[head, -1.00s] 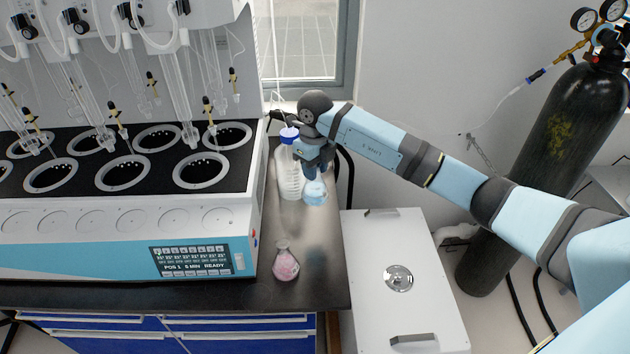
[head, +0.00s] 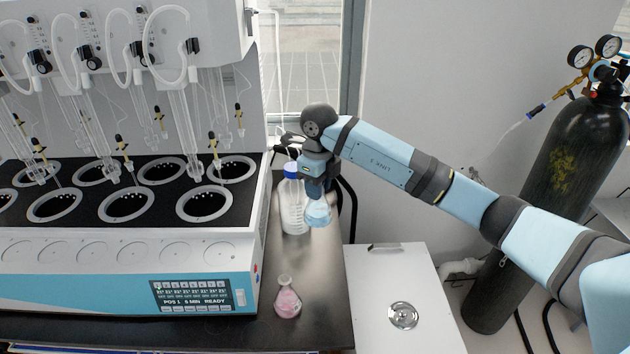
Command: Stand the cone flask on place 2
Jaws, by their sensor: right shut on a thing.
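The cone flask with blue liquid (head: 318,213) is upright in my right gripper (head: 317,192), which is shut on its neck. It is at the back of the dark bench, right of the distiller; I cannot tell whether its base touches the bench. A second cone flask, with pink liquid (head: 287,300), stands on the bench nearer the front. The distiller (head: 125,275) has several round ringed openings in its black top and a row of round marked places on its white front ledge. Place numbers are too small to read. My left gripper is not in view.
A clear bottle with a blue cap (head: 293,212) stands just left of the held flask. Glass tubes hang over the distiller openings. A white cabinet (head: 385,275) and a dark gas cylinder (head: 535,190) are right of the bench (head: 325,285). The bench between the two flasks is clear.

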